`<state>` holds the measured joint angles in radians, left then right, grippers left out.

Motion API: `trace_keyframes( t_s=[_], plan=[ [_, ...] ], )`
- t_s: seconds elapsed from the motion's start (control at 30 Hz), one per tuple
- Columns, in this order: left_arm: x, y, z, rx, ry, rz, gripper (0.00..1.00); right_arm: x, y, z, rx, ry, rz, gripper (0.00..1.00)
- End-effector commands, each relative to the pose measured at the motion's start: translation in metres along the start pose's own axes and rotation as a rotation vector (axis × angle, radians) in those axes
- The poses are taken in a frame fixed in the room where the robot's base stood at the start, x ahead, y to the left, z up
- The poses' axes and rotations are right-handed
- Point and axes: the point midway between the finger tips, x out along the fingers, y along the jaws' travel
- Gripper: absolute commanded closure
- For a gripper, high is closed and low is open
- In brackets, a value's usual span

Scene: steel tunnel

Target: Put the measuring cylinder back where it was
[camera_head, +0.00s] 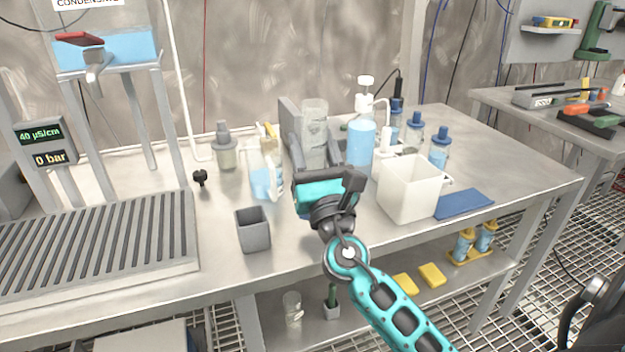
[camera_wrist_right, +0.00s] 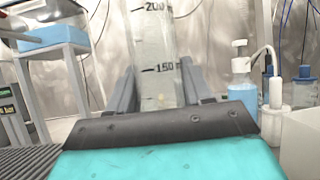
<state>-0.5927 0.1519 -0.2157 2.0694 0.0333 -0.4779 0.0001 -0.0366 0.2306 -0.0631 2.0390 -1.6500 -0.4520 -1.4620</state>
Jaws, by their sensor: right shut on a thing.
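The measuring cylinder (camera_head: 314,128) is clear with dark graduation marks and looks upright over the bench. My right gripper (camera_head: 312,150) is shut on it, with a grey finger on either side. In the right wrist view the cylinder (camera_wrist_right: 156,50) stands between the fingers (camera_wrist_right: 157,85), with the 200 and 150 marks showing. Its lower part is hidden behind my gripper, so I cannot tell whether its base touches the bench. My left gripper is not in view.
On the steel bench (camera_head: 310,262), a pale blue-filled jug (camera_head: 264,182) and a grey square cup (camera_head: 253,230) stand left of my gripper. A white tub (camera_head: 408,190), a pump bottle (camera_head: 361,140) and a blue cloth (camera_head: 464,204) are to the right.

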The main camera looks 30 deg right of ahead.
Motion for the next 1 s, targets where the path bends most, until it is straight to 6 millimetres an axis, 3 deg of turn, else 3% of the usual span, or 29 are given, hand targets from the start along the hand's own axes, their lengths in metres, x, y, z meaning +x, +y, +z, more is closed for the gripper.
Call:
trace_keyframes(
  t_s=[0.2, 0.67, 0.7, 0.93, 1.0],
  plan=[
    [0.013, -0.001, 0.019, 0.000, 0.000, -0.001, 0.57, -0.018, 0.000, -0.032, -0.003, 0.001, 0.003, 1.00],
    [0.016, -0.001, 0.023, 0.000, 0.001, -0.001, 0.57, -0.021, 0.000, -0.039, -0.001, -0.001, 0.001, 1.00],
    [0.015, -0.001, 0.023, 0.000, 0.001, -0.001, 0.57, -0.021, 0.000, -0.038, -0.001, 0.000, 0.001, 0.48],
    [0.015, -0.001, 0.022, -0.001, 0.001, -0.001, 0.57, -0.021, 0.000, -0.038, -0.001, 0.000, 0.001, 0.26],
    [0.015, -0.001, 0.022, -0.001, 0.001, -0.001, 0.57, -0.021, 0.000, -0.038, -0.001, 0.000, 0.001, 0.24]
  ],
)
